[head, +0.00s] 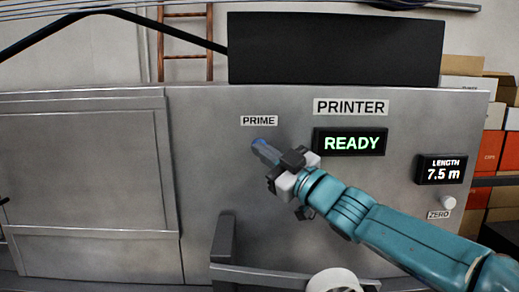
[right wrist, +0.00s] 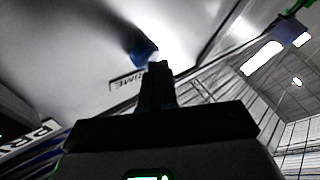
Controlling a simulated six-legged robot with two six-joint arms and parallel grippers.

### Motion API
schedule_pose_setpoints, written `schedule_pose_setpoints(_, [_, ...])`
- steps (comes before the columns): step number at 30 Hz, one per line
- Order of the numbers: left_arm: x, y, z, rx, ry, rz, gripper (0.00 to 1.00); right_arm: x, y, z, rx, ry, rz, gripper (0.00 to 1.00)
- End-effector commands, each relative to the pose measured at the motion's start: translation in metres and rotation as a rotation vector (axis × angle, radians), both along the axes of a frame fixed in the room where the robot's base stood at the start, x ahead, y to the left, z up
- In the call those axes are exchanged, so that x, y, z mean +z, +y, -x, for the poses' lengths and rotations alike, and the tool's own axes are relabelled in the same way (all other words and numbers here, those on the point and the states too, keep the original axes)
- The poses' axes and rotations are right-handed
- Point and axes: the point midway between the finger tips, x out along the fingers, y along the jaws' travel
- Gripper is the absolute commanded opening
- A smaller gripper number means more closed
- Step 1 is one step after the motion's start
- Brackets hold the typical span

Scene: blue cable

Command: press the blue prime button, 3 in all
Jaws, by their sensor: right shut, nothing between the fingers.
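The blue prime button (head: 256,142) is on the grey printer front, just under the PRIME label (head: 259,120). In the right wrist view the button (right wrist: 143,52) sticks out from the panel beside the mirrored-looking label. My right gripper (head: 268,154) is shut and empty, pointing up and left at the button. Its fingertips (right wrist: 158,66) overlap the button's edge in the wrist view. They are at or very close to it; I cannot tell whether they touch or whether the button is pushed in. My left gripper is not in view.
The PRINTER display (head: 349,142) reads READY. A length display (head: 441,169) reads 7.5 m, with a white ZERO knob (head: 448,202) below. A dark bracket (head: 223,240) and a white roll (head: 334,281) stand out low in front. Boxes (head: 488,150) are at the right.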

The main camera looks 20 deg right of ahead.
Motion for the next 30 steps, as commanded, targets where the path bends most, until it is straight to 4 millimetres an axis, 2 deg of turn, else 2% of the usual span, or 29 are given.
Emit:
schedule_pose_setpoints(5, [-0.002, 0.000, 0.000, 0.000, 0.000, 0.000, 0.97, -0.002, 0.000, 0.002, -0.002, 0.001, 0.000, 0.00])
schedule_pose_setpoints(16, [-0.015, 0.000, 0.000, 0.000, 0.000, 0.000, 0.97, -0.003, 0.006, 0.022, 0.000, 0.001, 0.000, 0.00])
schedule_pose_setpoints(26, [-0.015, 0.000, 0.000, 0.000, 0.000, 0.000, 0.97, -0.002, 0.007, 0.024, 0.000, 0.001, 0.000, 0.00])
schedule_pose_setpoints(30, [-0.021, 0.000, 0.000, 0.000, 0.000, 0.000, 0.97, -0.002, 0.009, 0.032, 0.000, -0.001, 0.001, 0.00])
